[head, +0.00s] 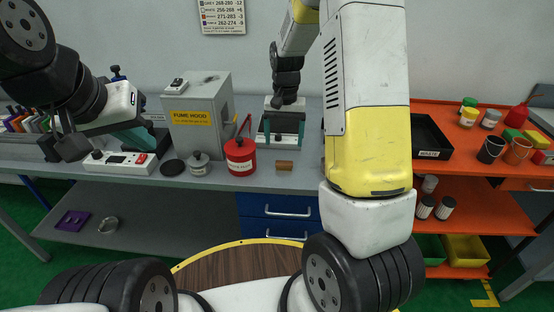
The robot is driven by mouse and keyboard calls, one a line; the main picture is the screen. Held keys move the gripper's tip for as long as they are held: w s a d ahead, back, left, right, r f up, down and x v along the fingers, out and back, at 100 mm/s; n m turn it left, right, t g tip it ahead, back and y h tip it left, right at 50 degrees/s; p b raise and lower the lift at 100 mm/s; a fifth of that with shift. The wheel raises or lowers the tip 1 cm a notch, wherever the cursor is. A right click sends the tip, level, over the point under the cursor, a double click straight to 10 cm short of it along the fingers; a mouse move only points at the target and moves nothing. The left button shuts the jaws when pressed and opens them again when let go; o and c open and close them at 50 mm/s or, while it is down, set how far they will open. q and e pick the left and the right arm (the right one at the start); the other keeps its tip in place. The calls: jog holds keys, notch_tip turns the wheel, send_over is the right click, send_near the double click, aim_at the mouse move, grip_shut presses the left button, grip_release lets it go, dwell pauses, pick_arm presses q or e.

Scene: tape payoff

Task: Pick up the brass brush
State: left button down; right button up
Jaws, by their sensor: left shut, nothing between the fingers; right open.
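A small brown block (284,165) lies near the front edge of the grey bench, in front of a teal and white device (281,128). It may be the brass brush, but it is too small here to be sure. My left gripper (70,147) is shut and empty above the left part of the bench, beside a white power strip (122,163).
A red can (240,157) and a metal pot (199,164) stand left of the block, before the grey fume hood (202,113). A black tray (430,138) and several jars are on the orange bench (440,170) at right. My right arm hides some of the bench.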

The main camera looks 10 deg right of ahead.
aim_at(284, 162)
jog(key=shift+f, duration=0.95)
notch_tip(284, 162, down, 7)
jog(key=shift+d+r, duration=0.1)
jog(key=c, duration=1.4)
jog(key=shift+c, duration=0.2)
jog(key=shift+r, duration=0.1)
jog(key=shift+r, duration=0.5)
notch_tip(284, 162, up, 2)
jog(key=shift+w+r, duration=0.1)
jog(key=shift+s+a+r, duration=0.15)
jog(key=shift+s+a, duration=0.05)
jog(key=shift+s, duration=0.5)
jog(key=s+a, duration=0.2)
jog(key=s, duration=0.5)
jog(key=s+a+r, duration=0.1)
jog(key=s+a, duration=0.1)
jog(key=s, duration=0.5)
jog(key=shift+a+r, duration=0.15)
jog(key=shift+a, duration=0.15)
